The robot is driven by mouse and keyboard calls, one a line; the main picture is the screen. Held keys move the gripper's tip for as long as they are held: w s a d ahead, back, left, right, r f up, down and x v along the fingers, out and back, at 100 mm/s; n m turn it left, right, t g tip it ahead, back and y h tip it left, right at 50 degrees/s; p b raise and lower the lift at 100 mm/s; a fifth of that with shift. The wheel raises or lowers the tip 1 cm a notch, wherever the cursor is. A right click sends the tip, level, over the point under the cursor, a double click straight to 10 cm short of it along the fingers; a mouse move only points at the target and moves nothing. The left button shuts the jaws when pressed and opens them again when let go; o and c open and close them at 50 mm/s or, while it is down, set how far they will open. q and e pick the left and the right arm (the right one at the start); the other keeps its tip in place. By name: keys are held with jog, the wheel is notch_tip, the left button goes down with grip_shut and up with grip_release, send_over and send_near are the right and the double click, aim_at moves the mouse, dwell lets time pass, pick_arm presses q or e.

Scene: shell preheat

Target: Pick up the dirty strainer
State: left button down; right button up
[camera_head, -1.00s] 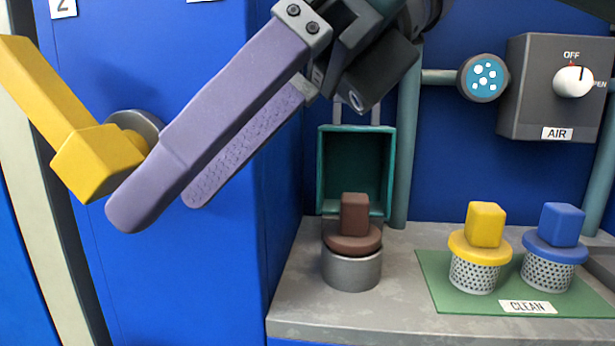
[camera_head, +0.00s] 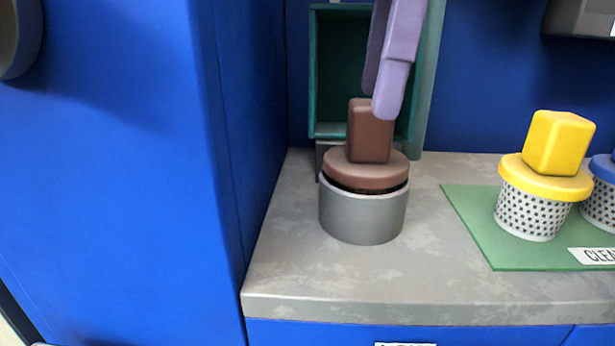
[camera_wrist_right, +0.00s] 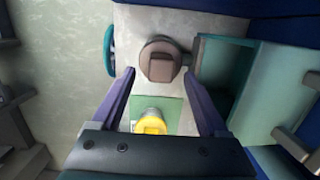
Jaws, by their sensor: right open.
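The dirty strainer, with a brown block handle and round brown lid (camera_head: 366,170), sits upright in a grey metal cup (camera_head: 362,218) on the counter. Its mesh is hidden inside the cup. It also shows from above in the wrist view (camera_wrist_right: 160,62). My right gripper (camera_head: 379,102) has purple fingers and is open above the strainer, with one fingertip overlapping the handle's top in the head view. In the wrist view its fingertips (camera_wrist_right: 160,76) are spread wide, with the brown handle just beyond and roughly between them. I cannot tell any contact. My left gripper is not in view.
An open teal box (camera_head: 330,75) is on the wall behind the cup. A yellow-topped clean strainer (camera_head: 545,180) and a blue one (camera_head: 603,195) stand on a green mat (camera_head: 480,225) at right. A blue cabinet wall (camera_head: 130,170) borders the counter (camera_head: 290,265) at left.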

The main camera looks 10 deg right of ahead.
aim_at(366, 162)
jog(key=f, duration=0.1)
jog(key=f+b, duration=0.2)
jog(key=shift+w+a+f, duration=0.1)
jog(key=shift+a+f, duration=0.15)
jog(key=shift+a, duration=0.05)
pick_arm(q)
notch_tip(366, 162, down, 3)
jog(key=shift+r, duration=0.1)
pick_arm(e)
jog(key=shift+r, duration=0.1)
jog(key=shift+c, duration=0.5)
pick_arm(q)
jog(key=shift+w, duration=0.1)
pick_arm(e)
grip_shut()
